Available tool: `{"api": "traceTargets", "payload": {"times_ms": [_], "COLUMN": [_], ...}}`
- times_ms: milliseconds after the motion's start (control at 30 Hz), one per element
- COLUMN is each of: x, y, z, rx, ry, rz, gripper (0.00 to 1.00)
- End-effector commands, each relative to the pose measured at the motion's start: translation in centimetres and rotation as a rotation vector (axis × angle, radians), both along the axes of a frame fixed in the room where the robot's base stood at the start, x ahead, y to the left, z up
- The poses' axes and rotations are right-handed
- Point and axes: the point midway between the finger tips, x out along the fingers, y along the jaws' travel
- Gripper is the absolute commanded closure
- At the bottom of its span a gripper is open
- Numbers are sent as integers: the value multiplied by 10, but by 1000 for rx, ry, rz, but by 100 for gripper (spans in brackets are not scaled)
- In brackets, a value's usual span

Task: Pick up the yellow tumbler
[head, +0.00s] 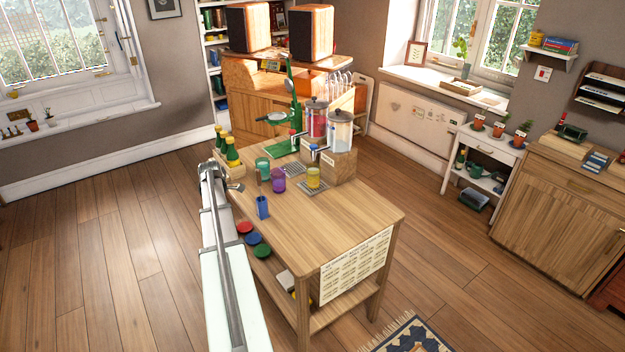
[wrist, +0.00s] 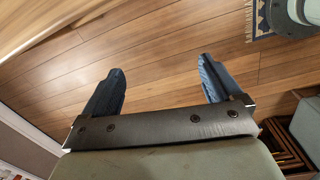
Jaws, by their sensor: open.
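The yellow tumbler (head: 313,178) stands upright on the wooden table (head: 345,215) in the head view, on a small dark grate below the drink dispensers. A purple tumbler (head: 278,180) stands to its left, and a green tumbler (head: 264,172) is just behind that one. A blue tumbler (head: 262,207) stands nearer the table's left edge. My gripper (wrist: 160,66) shows in the wrist view with its two dark fingers wide apart. It is empty and faces bare wooden floor. The yellow tumbler is not in the wrist view.
A red dispenser (head: 315,120) and a clear dispenser (head: 340,132) stand behind the yellow tumbler. A green juicer press (head: 291,95) and a crate of bottles (head: 230,160) are farther back. The table's near right part is clear. A patterned rug (head: 415,335) lies in front.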

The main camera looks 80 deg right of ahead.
Motion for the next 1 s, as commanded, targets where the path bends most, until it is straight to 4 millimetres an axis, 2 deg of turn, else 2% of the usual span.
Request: {"api": "traceTargets", "payload": {"times_ms": [33,100,167,300,400,533,600,700,867,1000], "x": [-15,-38,-59,-112,-156,-216,-237,-256,-268,-271], "y": [-28,-57,-80,-129,-158,-179,-179,-178,-178,-184], "z": [21,47,70,125,164,208,218,224,226,213], "rx": [-19,-44,-64,-113,-152,-209,-233,-252,-264,-262], "ry": [-7,-12,-14,-10,6,72,122,184,234,242], "rz": [9,32,53,102,145,248,318,398,461,471], "gripper": [8,8,8,8,8,8,8,8,8,8]}}
